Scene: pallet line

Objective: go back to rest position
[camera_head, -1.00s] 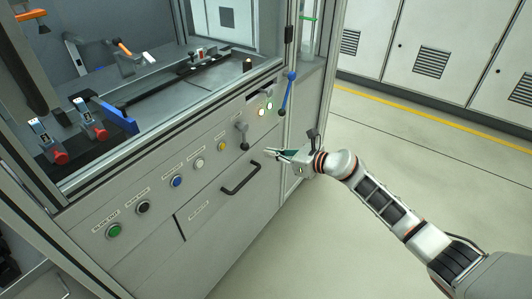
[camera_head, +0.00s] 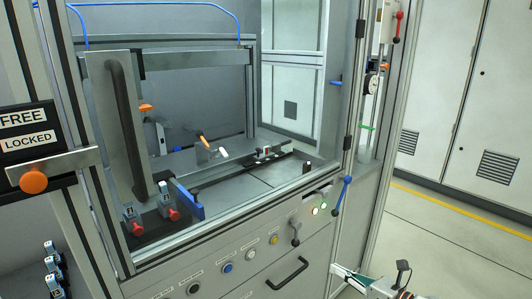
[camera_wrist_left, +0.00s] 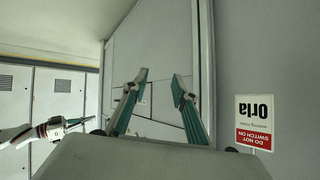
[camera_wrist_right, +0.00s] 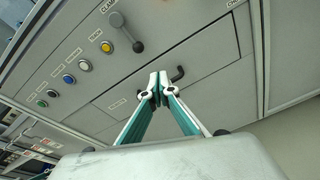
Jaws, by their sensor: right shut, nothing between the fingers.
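My right gripper (camera_head: 337,269) shows at the lower edge of the head view, in front of the cell's lower panel, right of the dark drawer handle (camera_head: 288,273). In the right wrist view its fingers (camera_wrist_right: 160,78) meet at the tips with nothing between them. The drawer handle's end (camera_wrist_right: 178,74) shows just behind them. My left gripper is outside the head view; in the left wrist view its fingers (camera_wrist_left: 160,80) are spread and empty, facing a grey panel. Whether either gripper touches anything cannot be told, but both look clear.
The panel carries a grey lever (camera_head: 295,230), several push buttons and a blue-handled lever (camera_head: 342,195) at its right corner. A FREE/LOCKED sign (camera_head: 27,130) with an orange knob (camera_head: 33,181) stands at the left. Open floor (camera_head: 425,230) lies to the right.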

